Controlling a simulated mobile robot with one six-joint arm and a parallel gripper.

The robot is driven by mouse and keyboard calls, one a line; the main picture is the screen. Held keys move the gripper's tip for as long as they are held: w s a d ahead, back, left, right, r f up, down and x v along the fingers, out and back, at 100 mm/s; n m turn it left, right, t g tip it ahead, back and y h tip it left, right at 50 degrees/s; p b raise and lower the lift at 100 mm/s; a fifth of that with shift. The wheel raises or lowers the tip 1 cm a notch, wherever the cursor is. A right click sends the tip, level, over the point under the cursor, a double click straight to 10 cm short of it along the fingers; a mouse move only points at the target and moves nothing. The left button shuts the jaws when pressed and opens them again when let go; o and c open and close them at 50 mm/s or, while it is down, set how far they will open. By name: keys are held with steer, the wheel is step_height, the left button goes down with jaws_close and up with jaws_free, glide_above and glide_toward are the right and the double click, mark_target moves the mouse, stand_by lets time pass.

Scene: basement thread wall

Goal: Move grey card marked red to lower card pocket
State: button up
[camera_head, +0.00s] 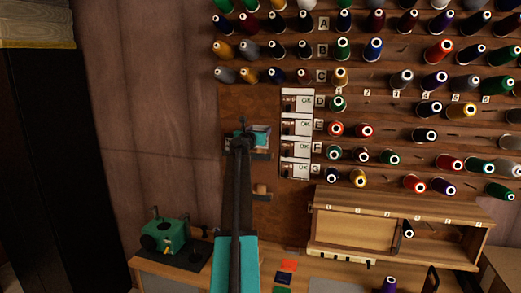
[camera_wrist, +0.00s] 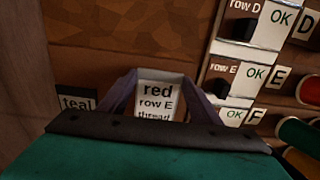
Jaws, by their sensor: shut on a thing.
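My gripper (camera_wrist: 160,80) is shut on the grey card (camera_wrist: 157,101), whose visible text reads "red", "row E", "thread". The card stands upright between the two fingers, facing the wrist camera. In the camera_head view my gripper (camera_head: 244,138) is in front of the brown board, at the height of the upper card pocket (camera_head: 261,155). Whether the card touches that pocket cannot be told. The lower card pocket (camera_head: 262,195) is a small wooden ledge below it, partly beside my arm. A dark label reading "teal" (camera_wrist: 76,103) shows left of the card.
White OK cards (camera_head: 304,128) line the board's right edge. Rows of thread spools (camera_head: 373,49) on pegs fill the wall to the right. A wooden box (camera_head: 355,228) is below them. A green machine (camera_head: 165,235) and coloured cards (camera_head: 287,266) lie on the bench.

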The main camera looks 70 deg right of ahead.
steer(key=s+a+f+b, duration=0.2)
steer(key=a+f+b, duration=0.1)
steer(key=a+f, duration=0.5)
steer(key=s+a+f+b, duration=0.3)
steer(key=a+f+b, duration=0.1)
steer(key=a+f, duration=0.4)
steer(key=shift+f, duration=0.5)
steer(key=shift+w+a, duration=0.1)
